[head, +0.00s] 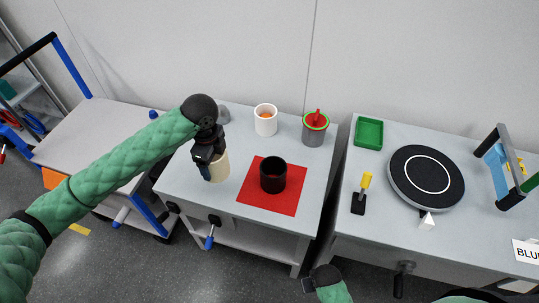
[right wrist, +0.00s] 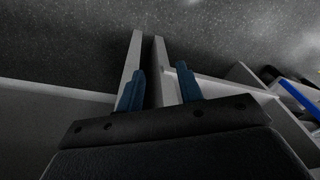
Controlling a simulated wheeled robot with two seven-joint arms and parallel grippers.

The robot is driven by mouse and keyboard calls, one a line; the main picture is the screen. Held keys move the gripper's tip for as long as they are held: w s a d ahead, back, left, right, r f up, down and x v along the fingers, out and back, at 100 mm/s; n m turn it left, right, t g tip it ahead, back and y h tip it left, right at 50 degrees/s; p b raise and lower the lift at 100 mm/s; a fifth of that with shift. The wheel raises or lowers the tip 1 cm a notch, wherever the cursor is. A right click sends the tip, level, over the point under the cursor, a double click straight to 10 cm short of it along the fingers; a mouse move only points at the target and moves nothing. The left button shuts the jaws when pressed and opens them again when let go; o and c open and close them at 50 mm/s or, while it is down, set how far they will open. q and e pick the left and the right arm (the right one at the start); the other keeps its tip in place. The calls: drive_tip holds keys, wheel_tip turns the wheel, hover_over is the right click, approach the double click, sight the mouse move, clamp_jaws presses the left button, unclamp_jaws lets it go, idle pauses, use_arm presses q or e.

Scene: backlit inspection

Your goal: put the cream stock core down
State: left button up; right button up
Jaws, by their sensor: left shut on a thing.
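The cream stock core (head: 219,168) is a pale cylinder at the left part of the middle table (head: 185,178). My left gripper (head: 207,172) is shut on it from above and hides part of its left side. I cannot tell whether its base touches the table top. My right gripper (right wrist: 160,88) shows in the right wrist view with its two blue fingers apart and nothing between them. It is low in front of the tables, over the floor.
A black cup (head: 273,187) stands on a red mat (head: 250,200) right of the core. A white cup (head: 265,112) and a grey container with a red-and-green top (head: 314,137) stand behind. The right table holds a green tray (head: 368,130) and a round black turntable (head: 404,180).

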use_arm(q)
drive_tip(key=w+a+f+p, duration=0.1)
drive_tip(key=w+a+f, duration=0.1)
drive_tip(key=w, duration=0.1)
drive_tip(key=w+a+f+p, duration=0.1)
drive_tip(key=w+a+f, duration=0.1)
drive_tip(key=w, duration=0.1)
drive_tip(key=w+a+f+p, duration=0.1)
drive_tip(key=w+a+f, duration=0.1)
drive_tip(key=w, duration=0.1)
drive_tip(key=shift+w+f+p, duration=0.2)
drive_tip(key=shift+f+p, duration=0.15)
drive_tip(key=shift+f, duration=0.05)
drive_tip(key=shift+f+p, duration=0.75)
drive_tip(key=shift+f, duration=1.3)
use_arm(e)
drive_tip(key=s+d+f, duration=0.1)
drive_tip(key=s+f, duration=0.1)
drive_tip(key=f, duration=0.5)
drive_tip(key=s+d+f, duration=0.1)
drive_tip(key=d+f, duration=0.1)
drive_tip(key=f, duration=0.5)
drive_tip(key=shift+s+f, duration=0.4)
use_arm(q)
drive_tip(key=shift+f, duration=0.15)
